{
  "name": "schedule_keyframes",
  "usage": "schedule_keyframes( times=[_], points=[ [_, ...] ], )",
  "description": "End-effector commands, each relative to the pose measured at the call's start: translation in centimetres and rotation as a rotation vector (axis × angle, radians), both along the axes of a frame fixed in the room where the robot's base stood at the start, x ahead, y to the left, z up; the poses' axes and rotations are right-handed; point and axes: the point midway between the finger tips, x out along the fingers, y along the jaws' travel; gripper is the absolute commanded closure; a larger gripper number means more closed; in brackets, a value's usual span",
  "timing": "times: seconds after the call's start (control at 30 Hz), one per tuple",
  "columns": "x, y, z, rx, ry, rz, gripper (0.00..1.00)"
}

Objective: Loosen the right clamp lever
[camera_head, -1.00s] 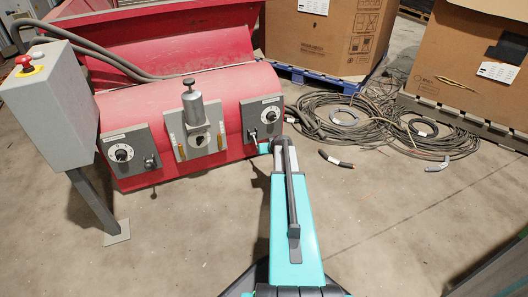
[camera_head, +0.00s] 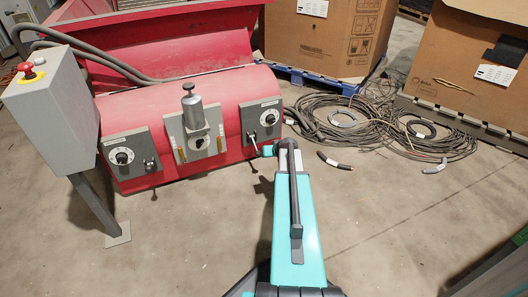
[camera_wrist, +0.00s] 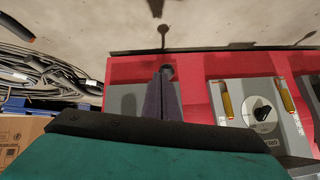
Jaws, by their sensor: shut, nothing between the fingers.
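The right clamp panel (camera_head: 261,118) is a grey plate with a dial on the red machine's front. Its lever (camera_head: 254,163) hangs down below the panel and ends in a dark knob. In the wrist view the lever's knob (camera_wrist: 163,29) shows beyond my fingertips against the floor. My gripper (camera_wrist: 166,74) is shut and empty, its dark fingers together over the lever's upper end, which they partly hide. I cannot tell whether they touch it. In the head view my arm's end (camera_head: 267,151) is just right of the lever.
The middle plate (camera_head: 198,140) carries a silver cylinder (camera_head: 193,111) and yellow-handled parts. The left panel (camera_head: 128,157) has a similar lever. A grey control box (camera_head: 52,100) stands left. Coiled cables (camera_head: 345,118) lie right, before cardboard boxes.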

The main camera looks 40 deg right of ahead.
Motion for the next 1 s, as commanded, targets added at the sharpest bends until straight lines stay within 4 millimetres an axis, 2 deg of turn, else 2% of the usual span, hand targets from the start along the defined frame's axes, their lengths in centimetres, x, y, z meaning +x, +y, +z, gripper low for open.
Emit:
schedule_keyframes(
  times=[0.3, 0.5, 0.7, 1.0],
  points=[
    [-4.1, 1.5, 0.0, 0.0, -0.001, -0.001, 1.0],
    [-6.1, 2.3, -0.3, 0.0, -0.001, -0.001, 1.0],
    [-6.9, 2.5, -0.5, -0.002, -0.002, 0.0, 1.0],
    [-6.9, 2.6, -0.6, -0.002, -0.002, 0.002, 1.0]
  ],
)
